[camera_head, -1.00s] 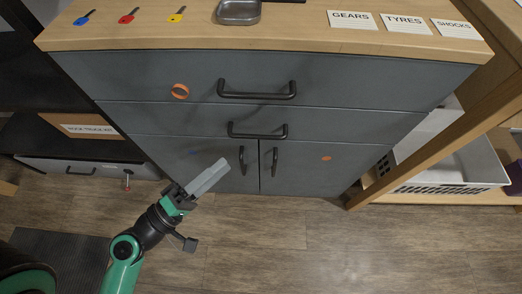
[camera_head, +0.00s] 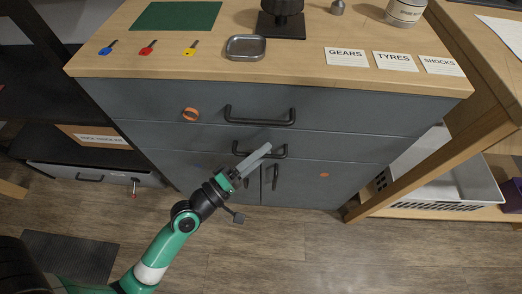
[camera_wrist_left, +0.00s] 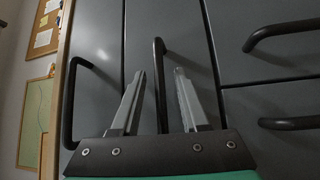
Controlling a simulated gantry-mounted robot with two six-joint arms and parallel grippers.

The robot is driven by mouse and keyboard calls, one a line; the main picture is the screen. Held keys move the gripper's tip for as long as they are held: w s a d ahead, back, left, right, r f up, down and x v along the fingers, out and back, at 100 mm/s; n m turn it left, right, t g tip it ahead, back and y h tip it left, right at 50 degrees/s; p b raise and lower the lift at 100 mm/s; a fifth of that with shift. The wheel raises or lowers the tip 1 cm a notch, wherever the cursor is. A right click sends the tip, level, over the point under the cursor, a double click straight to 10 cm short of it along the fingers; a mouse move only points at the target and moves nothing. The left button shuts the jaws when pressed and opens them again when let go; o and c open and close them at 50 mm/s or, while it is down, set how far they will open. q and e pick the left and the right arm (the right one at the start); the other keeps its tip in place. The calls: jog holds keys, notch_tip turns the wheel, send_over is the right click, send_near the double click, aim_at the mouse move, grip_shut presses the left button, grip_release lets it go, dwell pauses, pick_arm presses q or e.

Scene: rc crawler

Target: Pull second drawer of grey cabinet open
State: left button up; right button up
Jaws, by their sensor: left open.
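The grey cabinet (camera_head: 345,110) stands ahead with its drawers shut. Its second drawer (camera_head: 350,147) has a black bar handle (camera_head: 280,156), below the top drawer's handle (camera_head: 260,119). My left gripper (camera_head: 262,151) is open and empty in front of the second handle, its fingers covering part of the bar. In the left wrist view, the second handle (camera_wrist_left: 158,60) runs between the two spread fingers (camera_wrist_left: 159,85). I cannot tell whether the fingers touch it. My right gripper is not in view.
Two door handles sit just below, also in the wrist view (camera_wrist_left: 285,123). Keys, a metal tray (camera_head: 246,56) and label cards lie on the cabinet top. A wooden rack (camera_head: 430,165) stands at right. The floor in front is clear.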

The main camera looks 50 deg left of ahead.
pick_arm(q)
grip_shut()
dwell(1.4)
